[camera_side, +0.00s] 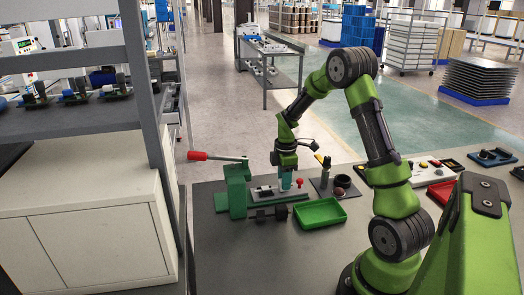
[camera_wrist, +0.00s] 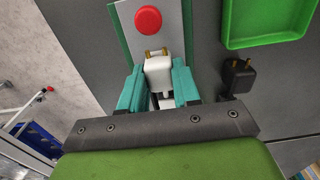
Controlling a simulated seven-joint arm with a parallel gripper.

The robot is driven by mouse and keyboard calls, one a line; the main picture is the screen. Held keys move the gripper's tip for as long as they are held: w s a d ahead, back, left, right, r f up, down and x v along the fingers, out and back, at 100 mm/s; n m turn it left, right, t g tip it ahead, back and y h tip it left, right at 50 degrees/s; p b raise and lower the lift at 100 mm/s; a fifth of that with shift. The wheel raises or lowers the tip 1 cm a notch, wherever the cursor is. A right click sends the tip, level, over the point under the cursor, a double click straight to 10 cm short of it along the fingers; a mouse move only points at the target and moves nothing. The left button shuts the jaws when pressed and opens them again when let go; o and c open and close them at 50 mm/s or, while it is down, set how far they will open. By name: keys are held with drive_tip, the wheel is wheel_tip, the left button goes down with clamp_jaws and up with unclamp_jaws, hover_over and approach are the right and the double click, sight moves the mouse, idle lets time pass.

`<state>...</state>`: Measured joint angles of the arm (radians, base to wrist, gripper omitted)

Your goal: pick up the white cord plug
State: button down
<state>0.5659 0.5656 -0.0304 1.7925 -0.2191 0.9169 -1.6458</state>
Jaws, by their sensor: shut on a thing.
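The white cord plug (camera_wrist: 158,70) shows in the wrist view, with its gold prongs pointing away from my gripper. My gripper (camera_wrist: 158,88) has its teal fingers closed on the plug's two sides. The lower part of the plug runs back between the fingers and is partly hidden. In the side view my gripper (camera_side: 285,183) points down at the plate of the green press fixture (camera_side: 237,190). The plug is too small there to tell apart, and I cannot tell whether it is clear of the plate.
A red button (camera_wrist: 148,19) lies just beyond the plug. A black plug (camera_wrist: 238,76) is at right, near the green tray (camera_wrist: 230,28). A red-handled lever (camera_side: 198,156) sticks out from the fixture. A shelf unit (camera_side: 85,215) stands left of the table.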

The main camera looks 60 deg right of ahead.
drive_tip(key=shift+r, duration=3.2)
drive_tip(key=shift+d, duration=0.1)
